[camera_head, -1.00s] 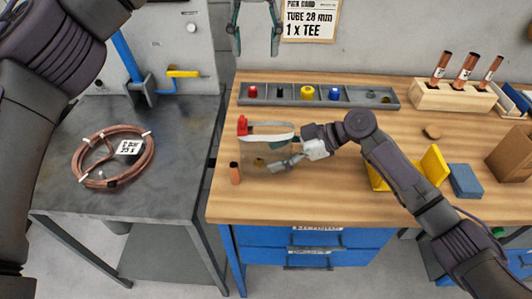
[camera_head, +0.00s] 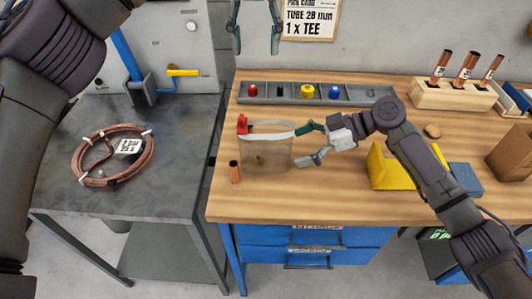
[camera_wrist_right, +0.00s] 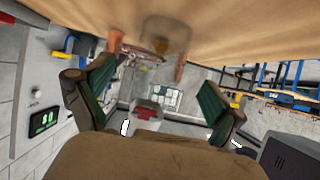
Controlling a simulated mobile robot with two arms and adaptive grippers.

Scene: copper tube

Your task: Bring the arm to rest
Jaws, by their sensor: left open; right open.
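My right gripper (camera_head: 312,142) is open and empty over the workbench, its fingers pointing left just beside a clear bag (camera_head: 265,155). Its two green fingers also show apart in the right wrist view (camera_wrist_right: 158,100), with nothing between them. My left gripper (camera_head: 255,45) hangs open and empty at the top of the head view, in front of the wall.
A short copper tube (camera_head: 235,172) stands left of the bag. A grey parts tray (camera_head: 385,97), a wooden rack of tubes (camera_head: 450,97), a yellow holder (camera_head: 395,172) and a blue block (camera_head: 465,178) are on the bench. A copper coil (camera_head: 80,165) lies on the left table.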

